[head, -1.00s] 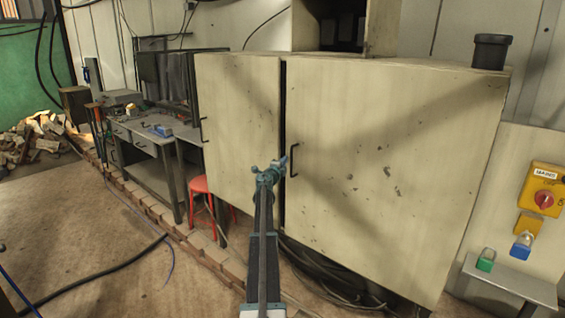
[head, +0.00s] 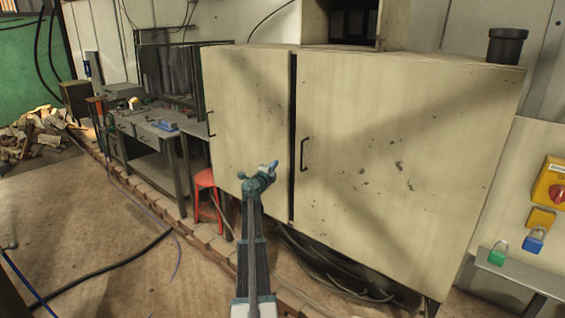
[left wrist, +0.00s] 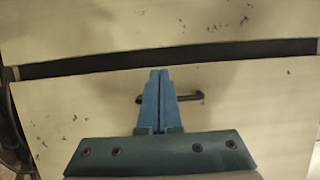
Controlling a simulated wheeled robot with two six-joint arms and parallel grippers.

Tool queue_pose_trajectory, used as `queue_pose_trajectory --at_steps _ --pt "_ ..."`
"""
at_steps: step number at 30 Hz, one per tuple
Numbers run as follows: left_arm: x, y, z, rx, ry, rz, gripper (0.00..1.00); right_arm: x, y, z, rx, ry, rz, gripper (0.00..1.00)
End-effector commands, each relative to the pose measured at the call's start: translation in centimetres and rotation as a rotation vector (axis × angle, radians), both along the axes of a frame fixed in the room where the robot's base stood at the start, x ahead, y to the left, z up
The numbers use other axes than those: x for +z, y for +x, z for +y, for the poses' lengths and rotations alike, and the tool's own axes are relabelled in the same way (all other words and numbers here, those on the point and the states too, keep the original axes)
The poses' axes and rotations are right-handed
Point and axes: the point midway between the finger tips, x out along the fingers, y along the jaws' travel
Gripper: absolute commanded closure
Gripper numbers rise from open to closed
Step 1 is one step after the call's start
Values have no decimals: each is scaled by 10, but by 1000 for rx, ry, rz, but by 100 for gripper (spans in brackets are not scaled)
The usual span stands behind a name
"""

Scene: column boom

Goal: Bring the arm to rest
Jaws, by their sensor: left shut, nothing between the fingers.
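My left gripper (head: 272,167) shows in the head view at the end of my arm, in front of the beige cabinet (head: 400,160). It is shut and empty, apart from the cabinet's black handle (head: 304,154), to the left of it in the picture. In the left wrist view my gripper's blue fingers (left wrist: 157,84) are together, in front of the cabinet face. A dark handle (left wrist: 188,97) shows partly behind the fingers there. My right gripper is in neither view.
A red stool (head: 205,180) stands left of the cabinet by a workbench (head: 150,133). At right are a yellow switch box (head: 550,183) and a shelf (head: 515,272) with a green padlock (head: 498,255) and a blue padlock (head: 534,240). Dark cables (head: 325,262) lie under the cabinet. Open floor is at left.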

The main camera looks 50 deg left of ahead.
Motion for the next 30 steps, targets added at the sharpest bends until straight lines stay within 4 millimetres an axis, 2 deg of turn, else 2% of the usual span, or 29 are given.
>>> queue_pose_trajectory --at_steps 2,6,14,17,20,23,27,29,30 --pt "0 -10 -3 1 0 0 100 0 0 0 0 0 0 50" --pt "0 -14 -3 0 0 0 100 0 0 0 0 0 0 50" --pt "0 -13 -4 0 0 0 100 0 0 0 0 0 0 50" --pt "3 -1 -17 7 -12 -19 100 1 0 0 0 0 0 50" --pt "10 27 -52 31 -54 -73 100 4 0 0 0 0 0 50" --pt "15 63 -105 78 -137 -144 100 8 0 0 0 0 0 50" --pt "7 102 -189 151 -302 -213 100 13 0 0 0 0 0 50" --pt "-1 114 -227 182 -381 -224 100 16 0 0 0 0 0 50" --pt "-8 120 -254 202 -435 -224 100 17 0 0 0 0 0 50"
